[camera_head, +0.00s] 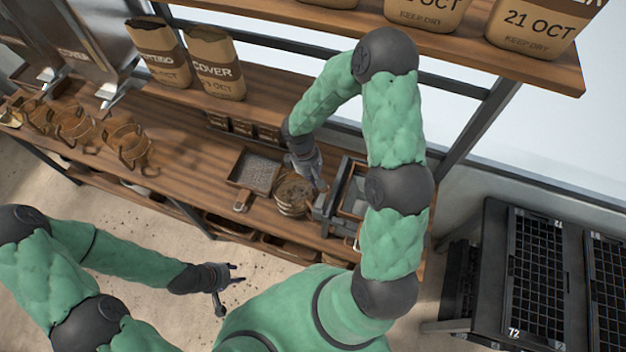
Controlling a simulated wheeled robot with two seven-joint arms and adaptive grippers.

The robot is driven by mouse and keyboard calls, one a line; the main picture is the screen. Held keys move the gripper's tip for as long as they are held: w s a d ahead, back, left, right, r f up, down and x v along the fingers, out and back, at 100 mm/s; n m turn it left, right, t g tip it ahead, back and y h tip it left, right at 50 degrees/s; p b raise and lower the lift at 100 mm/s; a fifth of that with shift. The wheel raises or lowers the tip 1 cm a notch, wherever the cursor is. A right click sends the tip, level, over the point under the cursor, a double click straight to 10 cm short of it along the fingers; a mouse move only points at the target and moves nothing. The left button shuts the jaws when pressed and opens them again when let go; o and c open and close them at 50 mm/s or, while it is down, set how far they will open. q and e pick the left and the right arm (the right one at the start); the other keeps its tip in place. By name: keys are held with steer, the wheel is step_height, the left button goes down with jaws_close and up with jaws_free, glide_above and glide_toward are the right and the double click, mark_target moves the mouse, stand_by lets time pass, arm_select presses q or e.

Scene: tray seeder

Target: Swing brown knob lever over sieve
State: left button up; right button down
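A round wooden-sided container (291,207), possibly the sieve, stands on the bench with brown material in it. A grey, box-like device (329,208) stands right of it. I cannot clearly pick out the brown knob lever; it may be hidden by my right arm or hand. My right gripper (314,180) reaches down between the round container and the device. Its fingers are too small and dark to tell whether they are open, shut or touching anything. My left gripper (236,278) is open and empty, in front of the bench over the floor.
A square pan (254,171) with a handle lies left of the round container. Several wooden holders (128,145) stand at the bench's left end. Paper bags (214,65) stand on a shelf behind. Black seed trays (537,265) are at right.

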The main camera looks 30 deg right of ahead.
steer(key=shift+s+d+m+b, duration=0.1)
steer(key=shift+d+m+b, duration=0.3)
steer(key=shift+m+b, duration=0.3)
steer(key=d+m+b, duration=0.1)
steer(key=m, duration=0.1)
steer(key=s+m+y+b, duration=0.1)
steer(key=m+b, duration=0.1)
steer(key=s+d+m+b, duration=0.1)
steer(key=m, duration=0.1)
steer(key=shift+d+f+y+b, duration=0.1)
steer(key=shift+d+y+b, duration=0.2)
steer(key=shift+d+y, duration=0.1)
steer(key=shift+s+d+m+y+b, duration=0.2)
steer(key=shift+s+m+b, duration=0.25)
steer(key=shift+m, duration=0.45)
steer(key=shift+s+d+m+y+b, duration=0.2)
steer(key=shift+s+m+b, duration=0.25)
steer(key=shift+m, duration=0.45)
steer(key=shift+s+d+m+t+y+b, duration=0.15)
steer(key=shift+s+m+b, duration=0.25)
steer(key=shift+m, duration=0.55)
steer(key=shift+s+m+t+y+b, duration=0.15)
steer(key=shift+s+m+b, duration=0.25)
steer(key=shift+m, duration=0.55)
steer(key=shift+s+m, duration=0.3)
steer(key=v, duration=1.2)
